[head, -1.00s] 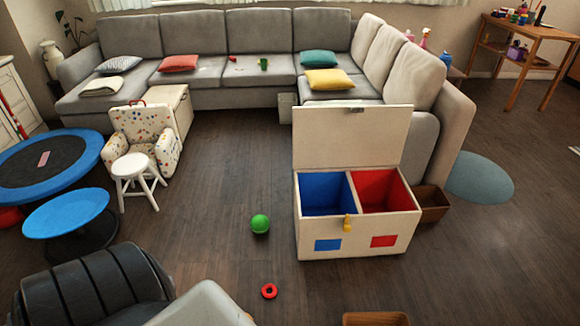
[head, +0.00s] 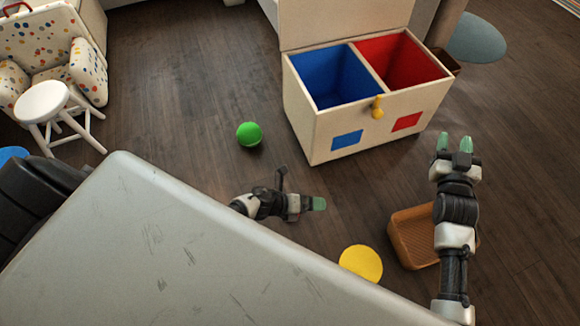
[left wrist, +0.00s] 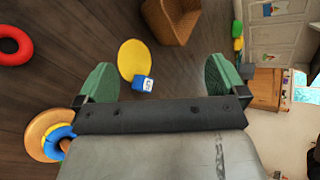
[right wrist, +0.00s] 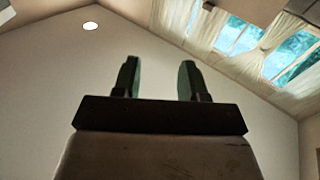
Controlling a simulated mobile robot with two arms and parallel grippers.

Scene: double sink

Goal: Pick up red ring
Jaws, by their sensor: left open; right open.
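The red ring (left wrist: 14,46) lies on the dark wood floor at the upper left edge of the left wrist view, partly cut off. It does not show in the head view now. My left gripper (head: 318,203) reaches low over the floor in the head view. In the left wrist view it (left wrist: 161,80) is open and empty, with the ring off to the left of its fingers. My right gripper (head: 455,143) is raised in front of the toy box in the head view. In the right wrist view it (right wrist: 158,66) is open and empty, facing wall and ceiling.
A toy box (head: 322,138) with blue and red compartments stands open. A green ball (head: 249,133), a yellow disc (head: 361,264) and a brown basket (head: 410,238) are on the floor. A blue block (left wrist: 142,83) and an orange ring (left wrist: 40,129) show near my left gripper.

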